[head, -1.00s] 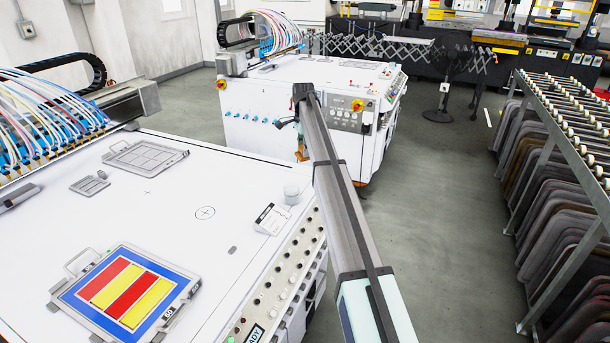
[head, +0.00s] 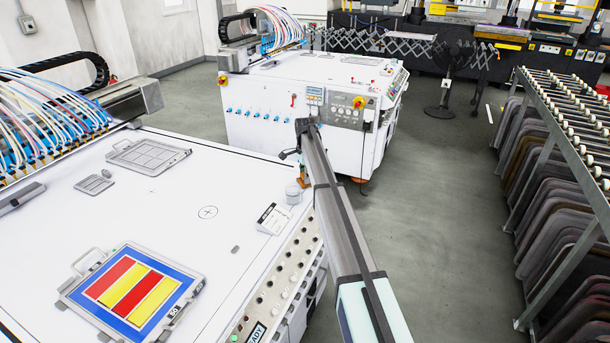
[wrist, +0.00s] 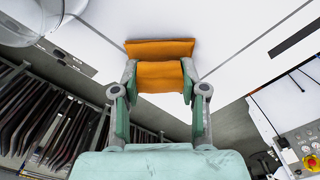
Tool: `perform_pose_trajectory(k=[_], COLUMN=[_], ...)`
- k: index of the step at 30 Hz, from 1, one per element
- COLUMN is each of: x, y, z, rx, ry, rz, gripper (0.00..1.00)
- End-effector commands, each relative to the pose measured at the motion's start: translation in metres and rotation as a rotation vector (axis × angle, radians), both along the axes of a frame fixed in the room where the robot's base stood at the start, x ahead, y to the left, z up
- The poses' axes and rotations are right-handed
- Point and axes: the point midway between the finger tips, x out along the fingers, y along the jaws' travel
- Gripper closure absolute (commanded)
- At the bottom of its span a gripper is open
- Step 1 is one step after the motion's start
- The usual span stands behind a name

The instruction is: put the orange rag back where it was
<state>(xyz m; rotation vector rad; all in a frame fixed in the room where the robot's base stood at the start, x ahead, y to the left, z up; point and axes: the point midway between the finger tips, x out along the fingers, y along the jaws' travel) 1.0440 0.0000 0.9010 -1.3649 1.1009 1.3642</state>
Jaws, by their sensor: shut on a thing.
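The orange rag (wrist: 160,76) is pinched between the two fingers of my gripper (wrist: 159,84) in the wrist view. One flap of it spreads out beyond the fingertips, over the white machine top. In the head view only a small orange piece of the rag (head: 302,172) shows beside my arm, near the front edge of the near white machine (head: 150,220). My arm hides most of the gripper there. I cannot tell from these frames whether the rag touches the machine.
A small clear cup (head: 293,194) and a white card-like item (head: 272,218) sit near the machine's edge. A framed striped panel (head: 132,290) lies at the left. A second white machine (head: 300,110) stands behind. A rack of dark screens (head: 545,190) stands right.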

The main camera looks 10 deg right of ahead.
Motion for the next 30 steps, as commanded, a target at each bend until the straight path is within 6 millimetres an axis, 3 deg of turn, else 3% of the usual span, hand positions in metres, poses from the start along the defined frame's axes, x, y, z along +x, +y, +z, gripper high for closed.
perform_pose_trajectory(k=[9,10,12,23,30], x=[0.000,0.000,0.000,0.000,0.001], y=[0.000,0.000,0.000,0.000,0.000], z=[-0.003,-0.003,-0.003,0.000,0.025], rx=[0.000,0.000,0.000,0.000,0.000], ry=[0.000,0.000,0.000,0.000,-0.003], rz=[0.000,0.000,0.000,0.000,0.000], gripper=[0.90,0.50,0.32,0.32,0.32])
